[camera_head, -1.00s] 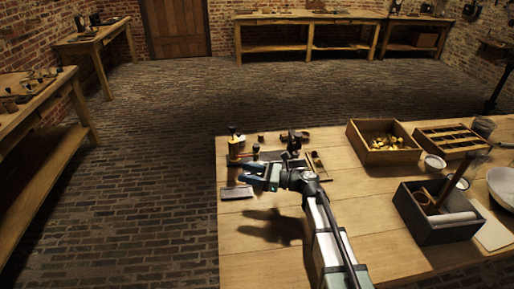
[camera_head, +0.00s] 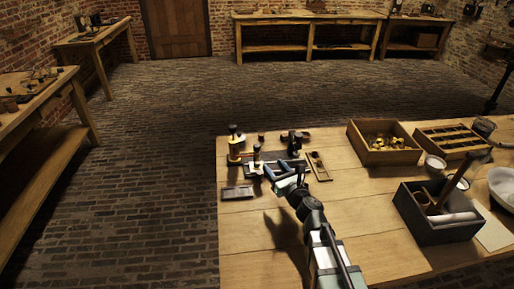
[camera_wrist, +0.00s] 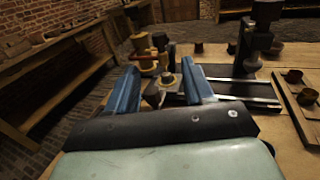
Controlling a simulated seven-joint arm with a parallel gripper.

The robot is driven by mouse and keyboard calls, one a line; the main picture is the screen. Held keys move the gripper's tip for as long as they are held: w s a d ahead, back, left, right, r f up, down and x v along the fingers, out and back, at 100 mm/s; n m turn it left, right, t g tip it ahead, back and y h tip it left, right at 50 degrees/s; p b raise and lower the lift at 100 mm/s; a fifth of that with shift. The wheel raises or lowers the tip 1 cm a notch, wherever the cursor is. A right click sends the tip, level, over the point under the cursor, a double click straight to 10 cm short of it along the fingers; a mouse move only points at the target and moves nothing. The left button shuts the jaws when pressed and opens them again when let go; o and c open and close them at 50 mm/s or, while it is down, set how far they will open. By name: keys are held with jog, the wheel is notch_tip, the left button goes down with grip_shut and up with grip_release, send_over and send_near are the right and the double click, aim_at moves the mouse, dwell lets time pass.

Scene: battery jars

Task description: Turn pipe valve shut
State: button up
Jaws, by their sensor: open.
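A small upright fitting with a black knob (camera_head: 257,153) stands on the work table; I take it to be the pipe valve, though its details are small. In the wrist view its dark knob and stem (camera_wrist: 161,43) rise just beyond my fingers, and its base lies between them in the picture. My gripper (camera_head: 276,168) is open, its two blue fingers pointing at this fitting from the near right side. In the wrist view my gripper (camera_wrist: 159,72) has nothing clasped between its fingers. I cannot tell whether a finger touches the fitting.
A brass piece with a black top (camera_head: 234,146) stands just behind on the left. A dark upright device (camera_head: 292,145) stands behind right. A flat dark plate (camera_head: 237,192) lies left. A wooden box of brass parts (camera_head: 384,156) and a dark box (camera_head: 433,232) stand right.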

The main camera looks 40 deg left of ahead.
aim_at(259, 149)
jog(key=x, duration=1.3)
jog(key=shift+w+a, duration=0.2)
jog(key=shift+a, duration=0.15)
jog(key=c, duration=0.9)
